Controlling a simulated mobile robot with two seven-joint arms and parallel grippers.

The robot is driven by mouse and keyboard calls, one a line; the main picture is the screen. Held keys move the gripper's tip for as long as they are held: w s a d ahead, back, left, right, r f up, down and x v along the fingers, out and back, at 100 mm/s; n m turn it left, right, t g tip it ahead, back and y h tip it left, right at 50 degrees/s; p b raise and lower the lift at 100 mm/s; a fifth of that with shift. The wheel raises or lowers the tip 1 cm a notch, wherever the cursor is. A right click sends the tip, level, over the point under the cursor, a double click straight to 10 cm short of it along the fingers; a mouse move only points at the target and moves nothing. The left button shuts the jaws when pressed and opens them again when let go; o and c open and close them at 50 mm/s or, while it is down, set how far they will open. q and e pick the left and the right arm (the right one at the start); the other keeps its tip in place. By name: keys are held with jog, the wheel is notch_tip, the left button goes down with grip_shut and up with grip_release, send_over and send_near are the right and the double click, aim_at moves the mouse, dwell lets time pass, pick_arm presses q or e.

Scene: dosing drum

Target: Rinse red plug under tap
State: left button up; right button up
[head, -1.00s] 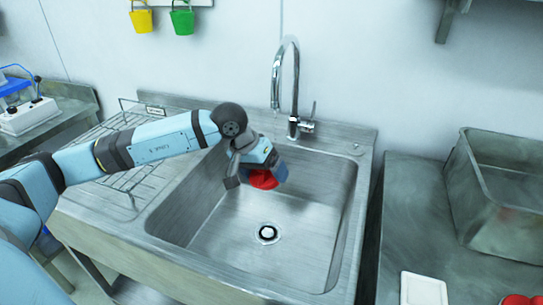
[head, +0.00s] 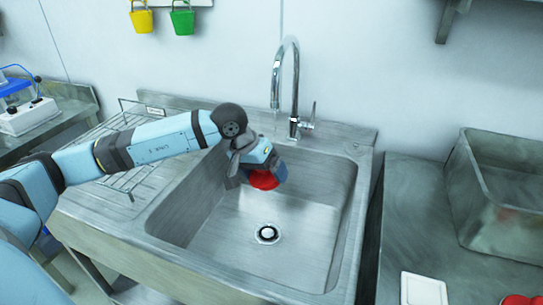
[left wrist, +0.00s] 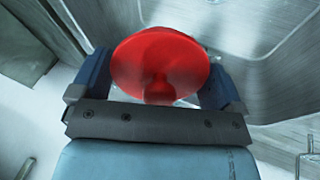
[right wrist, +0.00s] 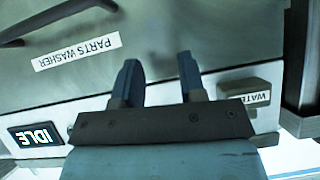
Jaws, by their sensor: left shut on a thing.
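My left gripper (head: 262,172) is shut on the red plug (head: 264,180) and holds it inside the sink basin, above its floor. In the left wrist view the round red plug (left wrist: 160,62) sits between the two fingers. The chrome tap (head: 291,75) stands at the back of the sink (head: 325,245), with its spout end just above and behind the gripper. A thin drip or stream seems to show below the spout, but it is too faint to be sure. My right gripper (right wrist: 158,80) shows in the right wrist view with its fingers apart and nothing between them.
The drain (head: 267,234) is in the basin floor. A wire rack (head: 140,185) lies on the left drainboard. A metal bin (head: 500,225), a white plate (head: 423,288) and a red thing (head: 522,300) are on the right counter. The right wrist faces a "PARTS WASHER" label (right wrist: 76,52) and an "IDLE" display (right wrist: 35,136).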

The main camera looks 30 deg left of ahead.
pick_arm(q)
jog(key=s+d+r, duration=0.1)
jog(key=s+r, duration=0.3)
jog(key=shift+s+d, duration=0.25)
jog(key=shift+s, duration=0.1)
dwell(0.4)
